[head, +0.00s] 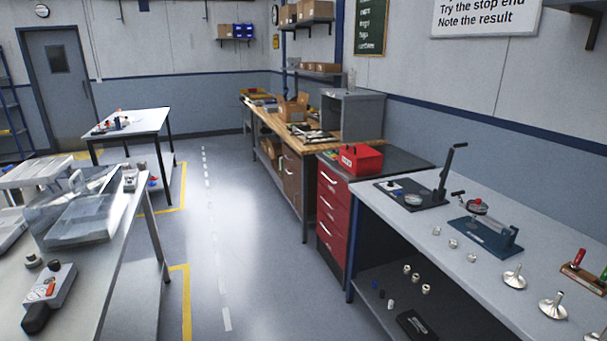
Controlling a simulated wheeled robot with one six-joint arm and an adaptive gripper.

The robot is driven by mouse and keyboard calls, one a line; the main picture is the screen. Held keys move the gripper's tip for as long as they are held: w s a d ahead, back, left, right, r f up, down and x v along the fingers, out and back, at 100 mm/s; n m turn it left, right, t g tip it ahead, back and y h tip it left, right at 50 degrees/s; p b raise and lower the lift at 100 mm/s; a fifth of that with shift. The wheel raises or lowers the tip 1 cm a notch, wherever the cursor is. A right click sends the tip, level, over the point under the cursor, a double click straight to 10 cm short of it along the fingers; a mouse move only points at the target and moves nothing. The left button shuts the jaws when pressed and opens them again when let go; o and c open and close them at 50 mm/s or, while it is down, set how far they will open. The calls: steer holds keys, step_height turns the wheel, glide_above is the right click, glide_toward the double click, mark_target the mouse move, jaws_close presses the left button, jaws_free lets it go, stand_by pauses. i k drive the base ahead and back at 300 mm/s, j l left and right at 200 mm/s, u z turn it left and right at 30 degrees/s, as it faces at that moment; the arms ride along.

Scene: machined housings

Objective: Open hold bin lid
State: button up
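A red box (361,159) with a small pale label stands on the dark top of the red drawer cabinet (333,212), right of centre in the head view. Its top looks closed, and the label is too small to read. A clear plastic bin (82,219) stands on the left table, with its upper parts see-through and blurred together. I cannot tell for sure which of these is the hold bin. My gripper is not in the head view.
A bench (392,237) on the right carries dark fixtures, small metal parts and valve-like pieces. A wooden workbench (271,121) with a grey cabinet (351,115) stands behind. The left table also holds a grey switch box (50,287). The floor aisle (240,230) between is clear.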

mark_target(362, 150)
steer(key=i+j+u, duration=0.1)
steer(key=i+u, duration=0.25)
steer(key=i, duration=1.05)
